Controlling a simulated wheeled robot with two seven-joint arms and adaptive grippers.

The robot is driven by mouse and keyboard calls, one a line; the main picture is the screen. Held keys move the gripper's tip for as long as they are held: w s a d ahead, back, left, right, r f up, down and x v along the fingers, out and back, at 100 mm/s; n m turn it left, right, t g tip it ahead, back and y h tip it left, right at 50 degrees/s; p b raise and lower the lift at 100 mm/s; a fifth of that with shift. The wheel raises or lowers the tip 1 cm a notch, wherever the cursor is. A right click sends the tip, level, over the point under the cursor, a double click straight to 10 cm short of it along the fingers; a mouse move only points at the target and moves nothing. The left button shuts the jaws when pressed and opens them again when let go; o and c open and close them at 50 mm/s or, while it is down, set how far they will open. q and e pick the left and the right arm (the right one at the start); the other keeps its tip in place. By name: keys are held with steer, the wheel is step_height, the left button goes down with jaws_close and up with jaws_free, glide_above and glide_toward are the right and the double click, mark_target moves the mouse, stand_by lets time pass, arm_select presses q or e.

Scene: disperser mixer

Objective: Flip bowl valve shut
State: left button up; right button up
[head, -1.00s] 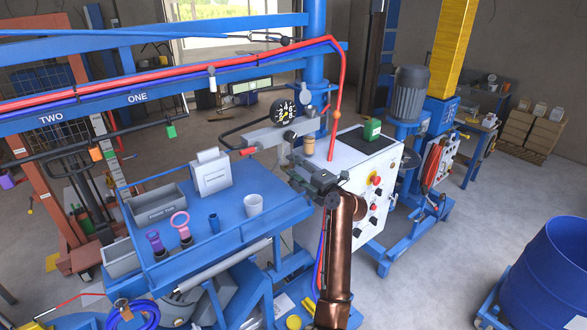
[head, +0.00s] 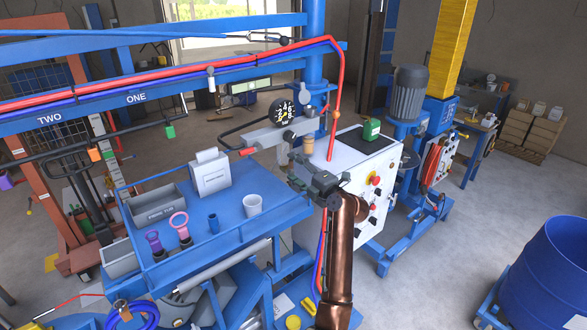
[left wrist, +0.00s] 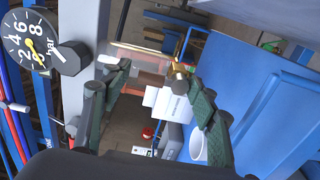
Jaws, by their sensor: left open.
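A pale amber bowl (head: 309,146) hangs under the grey air unit, beside the round pressure gauge (head: 283,111). In the left wrist view the bowl (left wrist: 143,58) looks like a see-through reddish tube, with a small brass valve (left wrist: 179,72) at its end. My left gripper (head: 298,172) is just below the bowl in the head view. In the left wrist view the open left gripper (left wrist: 149,74) has its fingers apart, the right fingertip close to the brass valve. I cannot tell whether it touches, or how the valve's lever stands. My right gripper is not in view.
A blue tray table (head: 228,222) with a white cup (head: 252,204), a white box (head: 210,174) and ring-handled tools stands to the left. A white control cabinet (head: 345,200) stands behind my arm. A red hose (head: 336,105) hangs close to the bowl. A blue drum (head: 552,275) is far right.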

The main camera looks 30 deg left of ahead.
arm_select(q)
steer(key=v, duration=0.7)
steer(key=shift+a, duration=0.1)
